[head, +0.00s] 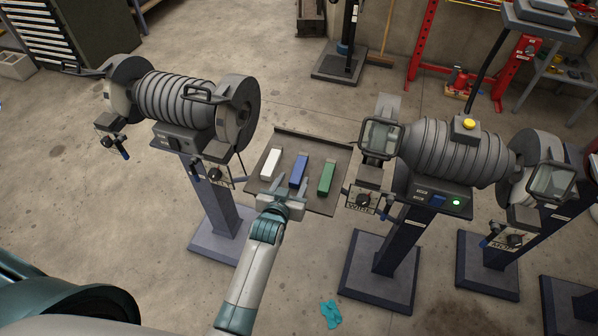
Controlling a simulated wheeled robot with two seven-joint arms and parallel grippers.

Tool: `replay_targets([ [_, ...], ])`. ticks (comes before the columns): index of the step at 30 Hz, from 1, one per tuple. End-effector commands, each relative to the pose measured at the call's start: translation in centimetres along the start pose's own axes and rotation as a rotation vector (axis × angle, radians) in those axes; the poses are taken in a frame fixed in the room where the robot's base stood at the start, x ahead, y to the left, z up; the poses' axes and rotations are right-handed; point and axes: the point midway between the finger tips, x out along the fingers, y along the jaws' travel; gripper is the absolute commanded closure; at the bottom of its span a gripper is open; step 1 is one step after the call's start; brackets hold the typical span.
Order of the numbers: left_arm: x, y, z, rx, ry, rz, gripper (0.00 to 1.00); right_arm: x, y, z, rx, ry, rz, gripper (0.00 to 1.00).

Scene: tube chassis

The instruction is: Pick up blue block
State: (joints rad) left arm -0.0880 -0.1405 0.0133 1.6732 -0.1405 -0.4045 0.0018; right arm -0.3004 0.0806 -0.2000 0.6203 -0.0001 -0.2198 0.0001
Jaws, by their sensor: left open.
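The blue block (299,169) lies on a dark tray (340,165) between a white block on its left and a green block on its right. My left gripper (292,188) is open at the near edge of the tray. Its fingers point toward the near end of the blue block. Whether the fingers reach around that end or stay above it, I cannot tell. My right gripper is not in view.
The white block (271,164) and green block (327,178) lie close on either side. Bench grinders on pedestals stand left (175,100) and right (450,150) of the tray. A teal item (331,314) lies on the floor. Open floor lies beyond the tray.

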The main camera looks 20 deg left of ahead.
Motion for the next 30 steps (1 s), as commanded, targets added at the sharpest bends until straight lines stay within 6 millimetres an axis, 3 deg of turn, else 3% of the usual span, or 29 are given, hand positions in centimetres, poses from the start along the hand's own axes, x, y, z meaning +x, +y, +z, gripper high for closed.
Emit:
replay_targets([
  [3,1.5,0.1,0.3,0.000,0.003,0.000,0.52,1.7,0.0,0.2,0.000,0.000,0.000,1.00],
  [10,3.4,0.1,0.1,0.000,0.002,0.000,0.52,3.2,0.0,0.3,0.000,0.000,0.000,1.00],
  [28,3.7,0.1,-0.1,0.000,0.000,0.000,0.52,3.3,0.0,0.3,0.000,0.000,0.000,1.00],
  [30,3.7,0.1,-0.1,0.000,0.000,0.000,0.66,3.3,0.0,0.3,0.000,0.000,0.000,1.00],
])
